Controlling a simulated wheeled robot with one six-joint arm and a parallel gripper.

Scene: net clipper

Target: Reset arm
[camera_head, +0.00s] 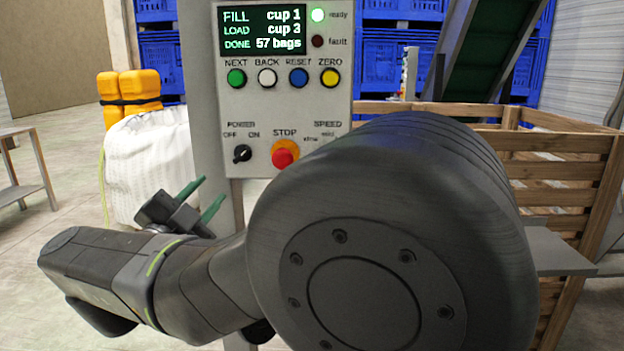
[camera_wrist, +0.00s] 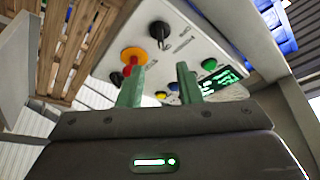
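My gripper (camera_head: 203,194) shows in the head view left of the big grey joint of my arm, its two green fingers apart and nothing between them. In the wrist view my gripper (camera_wrist: 160,82) also has its fingers spread, with the control panel (camera_wrist: 190,45) beyond them. In the head view the control panel (camera_head: 235,110) stands upright behind my arm. Its screen (camera_head: 262,30) reads FILL cup 1, LOAD cup 3, DONE 57 bags. The ready lamp is lit green and the fault lamp is dark. My arm hides part of the panel's lower right.
A slatted wooden crate (camera_head: 560,160) stands at the right, partly behind my arm. A white bulk bag (camera_head: 150,165) with yellow containers (camera_head: 128,88) behind it is at the left. A table (camera_head: 22,170) is at the far left. Blue crates (camera_head: 385,75) are stacked behind.

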